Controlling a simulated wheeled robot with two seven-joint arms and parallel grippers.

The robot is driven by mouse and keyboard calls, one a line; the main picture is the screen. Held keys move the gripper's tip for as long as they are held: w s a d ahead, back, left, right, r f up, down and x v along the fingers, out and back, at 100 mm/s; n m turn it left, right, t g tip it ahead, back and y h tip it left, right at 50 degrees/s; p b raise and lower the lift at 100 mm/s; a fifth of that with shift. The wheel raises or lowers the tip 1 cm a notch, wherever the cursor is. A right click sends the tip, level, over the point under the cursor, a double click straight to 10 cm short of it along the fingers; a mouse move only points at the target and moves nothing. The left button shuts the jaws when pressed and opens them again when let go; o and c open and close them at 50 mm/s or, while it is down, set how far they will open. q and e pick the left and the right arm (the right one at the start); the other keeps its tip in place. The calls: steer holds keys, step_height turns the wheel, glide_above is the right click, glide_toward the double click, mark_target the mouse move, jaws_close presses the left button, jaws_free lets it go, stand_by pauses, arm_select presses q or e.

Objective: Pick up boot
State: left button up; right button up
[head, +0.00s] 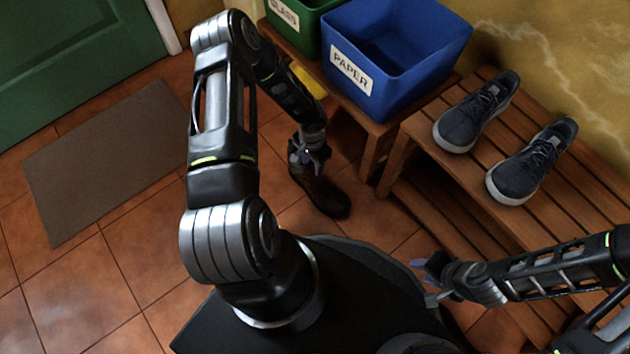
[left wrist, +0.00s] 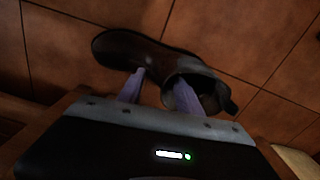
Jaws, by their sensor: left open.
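A dark brown boot (head: 322,192) stands on the tiled floor beside the bench legs, in the middle of the head view. My left gripper (head: 309,152) is right above it, at the top of the boot. In the left wrist view the boot (left wrist: 150,52) lies across the picture with its toe to the left. My left gripper (left wrist: 158,93) is open there. One finger is at or in the boot's opening and the other is outside, beside the shaft. I cannot tell whether either finger touches it. My right gripper (head: 430,281) is low at the right, away from the boot; its fingers look apart.
A wooden bench (head: 455,160) bears a pair of blue sneakers (head: 530,160). A blue paper bin (head: 400,60) and a green glass bin (head: 300,22) stand on wood behind the boot. A brown mat (head: 105,155) lies left. Floor between mat and boot is clear.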

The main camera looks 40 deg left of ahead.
arm_select(q)
steer(key=shift+c, duration=0.2)
jaws_close()
stand_by(1.1)
